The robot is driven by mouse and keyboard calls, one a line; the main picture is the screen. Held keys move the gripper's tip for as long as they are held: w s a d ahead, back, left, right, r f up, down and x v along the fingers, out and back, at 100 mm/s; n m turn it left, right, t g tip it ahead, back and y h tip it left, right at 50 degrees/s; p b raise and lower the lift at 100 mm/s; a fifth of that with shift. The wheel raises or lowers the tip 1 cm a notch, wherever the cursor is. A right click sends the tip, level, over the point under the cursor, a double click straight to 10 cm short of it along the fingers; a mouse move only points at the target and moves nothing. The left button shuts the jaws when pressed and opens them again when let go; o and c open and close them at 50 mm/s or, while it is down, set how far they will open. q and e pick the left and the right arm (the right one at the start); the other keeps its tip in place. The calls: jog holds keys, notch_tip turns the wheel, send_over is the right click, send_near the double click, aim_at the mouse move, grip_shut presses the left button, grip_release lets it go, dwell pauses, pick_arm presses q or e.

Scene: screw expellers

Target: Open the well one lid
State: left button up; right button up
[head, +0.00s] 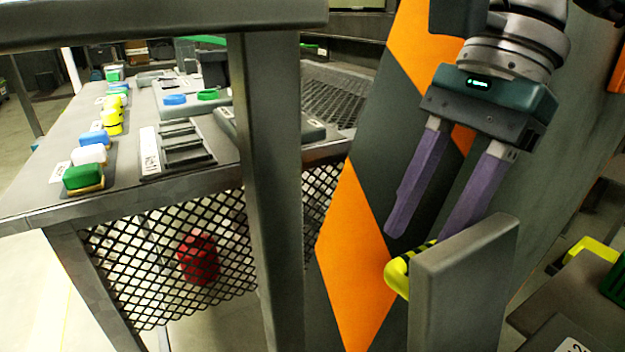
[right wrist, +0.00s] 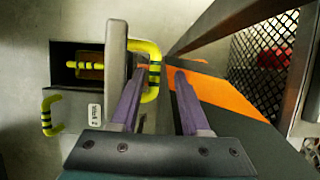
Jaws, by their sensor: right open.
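The well lid is a thick grey panel (head: 465,285) standing upright at lower right in the head view. It shows nearly edge-on in the right wrist view (right wrist: 115,60). Its yellow handle with black stripes (head: 398,276) is on the panel's left side, and the handle also shows in the right wrist view (right wrist: 154,75). Beside the lid is a dark opening (right wrist: 62,53) with a yellow-and-black striped part (right wrist: 88,66) inside. My right gripper (head: 425,228) is open, its purple fingers pointing down around the handle; contact is unclear. My left gripper is not in view.
A grey table (head: 30,200) with colored pieces and trays stands at left. Its upright post (head: 270,180) and mesh side (head: 150,260) are near. A red object (head: 198,258) is behind the mesh.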

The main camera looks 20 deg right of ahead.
jog(key=p+v, duration=0.2)
jog(key=v, duration=0.8)
